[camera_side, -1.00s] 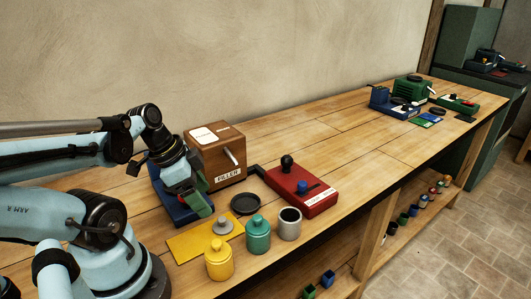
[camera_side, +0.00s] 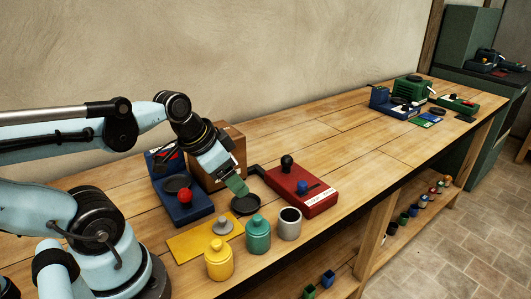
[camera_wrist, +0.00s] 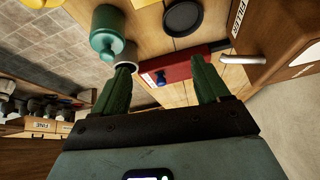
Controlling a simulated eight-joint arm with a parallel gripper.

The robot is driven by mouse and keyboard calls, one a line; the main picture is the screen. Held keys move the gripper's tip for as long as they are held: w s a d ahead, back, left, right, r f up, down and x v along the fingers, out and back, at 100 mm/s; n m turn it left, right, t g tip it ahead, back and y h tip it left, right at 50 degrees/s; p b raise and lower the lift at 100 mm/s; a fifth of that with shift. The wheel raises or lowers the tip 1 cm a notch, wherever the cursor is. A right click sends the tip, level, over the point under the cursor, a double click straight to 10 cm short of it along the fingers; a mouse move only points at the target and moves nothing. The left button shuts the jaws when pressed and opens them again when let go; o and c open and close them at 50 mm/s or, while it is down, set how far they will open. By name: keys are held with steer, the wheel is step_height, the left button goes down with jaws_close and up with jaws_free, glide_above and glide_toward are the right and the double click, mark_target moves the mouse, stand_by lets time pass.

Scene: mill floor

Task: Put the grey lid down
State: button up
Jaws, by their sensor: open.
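The grey lid (camera_side: 222,224), a small disc with a knob, lies on the yellow mat (camera_side: 190,244) near the front of the bench. My gripper (camera_side: 238,188) is to the right of and farther back than the lid, above the bench by the black round dish (camera_side: 245,205). It is tilted down, open and empty. In the wrist view its two green fingers (camera_wrist: 162,72) stand apart with nothing between them touching both. An open grey pot (camera_side: 290,223) stands to the right of the teal jar (camera_side: 258,235). I cannot make out the lid in the wrist view.
A yellow jar (camera_side: 219,259) stands in front of the mat. A blue device with a red knob (camera_side: 187,205) is behind it. A wooden FILLER box (camera_side: 225,150) and a red device (camera_side: 303,190) stand near my gripper. The bench beyond is mostly clear.

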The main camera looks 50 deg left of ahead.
steer(key=shift+n+t, duration=0.7)
steer(key=shift+t, duration=0.1)
steer(key=w+d, duration=0.1)
steer(key=d, duration=0.1)
steer(key=w+d+r, duration=0.1)
steer(key=w+d, duration=0.1)
steer(key=shift+w+r, duration=0.1)
steer(key=shift+w, duration=0.1)
